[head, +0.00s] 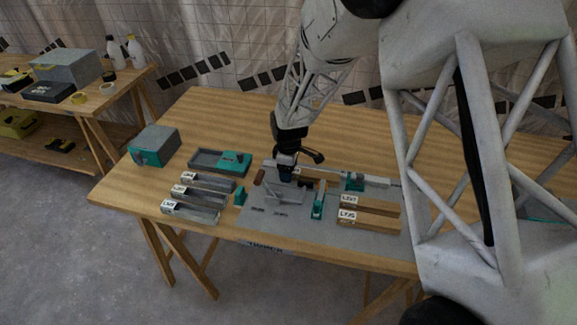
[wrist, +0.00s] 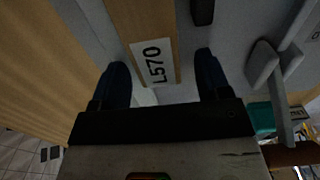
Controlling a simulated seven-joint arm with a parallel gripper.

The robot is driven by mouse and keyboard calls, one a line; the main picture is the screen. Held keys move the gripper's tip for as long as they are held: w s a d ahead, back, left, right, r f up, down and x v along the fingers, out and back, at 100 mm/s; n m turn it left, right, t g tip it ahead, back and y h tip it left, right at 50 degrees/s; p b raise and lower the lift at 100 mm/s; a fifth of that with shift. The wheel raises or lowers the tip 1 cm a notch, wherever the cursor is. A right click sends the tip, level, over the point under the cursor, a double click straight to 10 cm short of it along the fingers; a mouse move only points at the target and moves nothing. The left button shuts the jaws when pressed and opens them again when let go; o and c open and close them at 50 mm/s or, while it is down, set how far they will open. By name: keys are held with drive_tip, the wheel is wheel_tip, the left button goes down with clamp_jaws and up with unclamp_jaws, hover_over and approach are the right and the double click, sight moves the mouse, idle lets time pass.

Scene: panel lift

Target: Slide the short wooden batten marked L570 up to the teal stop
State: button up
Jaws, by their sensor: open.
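The short wooden batten marked L570 (wrist: 133,20) lies between the fingers of my gripper (wrist: 163,84) in the wrist view, its labelled end nearest the palm. The fingers are apart, with a gap on each side of the batten. In the head view my gripper (head: 285,172) is low over the grey fixture plate, and the batten is mostly hidden there. A teal part (head: 354,182) sits on the pale rail to the gripper's right; I cannot tell if it is the stop. A teal block (wrist: 262,118) shows at the lower right in the wrist view.
Two labelled wooden battens (head: 370,207) lie at the right of the plate. An upright teal clamp (head: 318,203) stands before the gripper. Several grey labelled bars (head: 197,199), a dark tray (head: 204,160) and a grey-teal box (head: 155,146) are left.

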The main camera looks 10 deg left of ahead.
sight(312, 176)
drive_tip(key=c, duration=1)
drive_tip(key=shift+d, duration=0.1)
drive_tip(key=shift+c, duration=0.2)
drive_tip(key=shift+d, duration=0.1)
drive_tip(key=shift+d, duration=0.95)
drive_tip(key=o, duration=1)
drive_tip(key=shift+s, duration=0.1)
drive_tip(key=shift+c, duration=0.3)
